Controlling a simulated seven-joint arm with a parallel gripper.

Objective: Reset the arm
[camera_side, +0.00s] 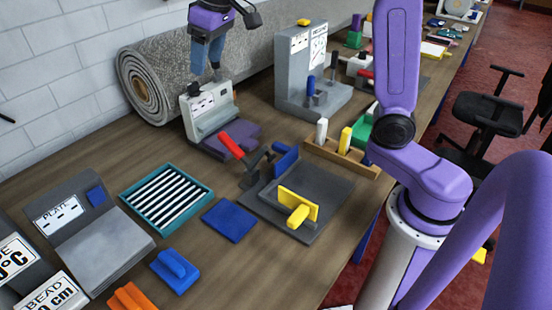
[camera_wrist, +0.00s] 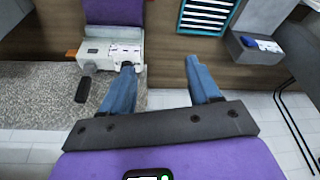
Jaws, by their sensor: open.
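My gripper (camera_side: 207,72) hangs at the top of the side view, pointing down, its blue fingers above a small pale machine (camera_side: 207,112) with a purple plate. In the wrist view my gripper (camera_wrist: 160,64) has its two blue fingers spread well apart, with nothing between them. The pale machine (camera_wrist: 98,52) shows beside the left finger there. From the side view I cannot tell whether the fingertips touch the machine's top.
A rolled grey rug (camera_side: 170,75) lies along the wall behind the gripper. A grey gauge stand (camera_side: 296,70), a red-handled clamp (camera_side: 232,146), a dark fixture plate (camera_side: 325,190) and a teal slotted tray (camera_side: 150,222) stand on the bench. Bare bench (camera_side: 90,150) shows at left.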

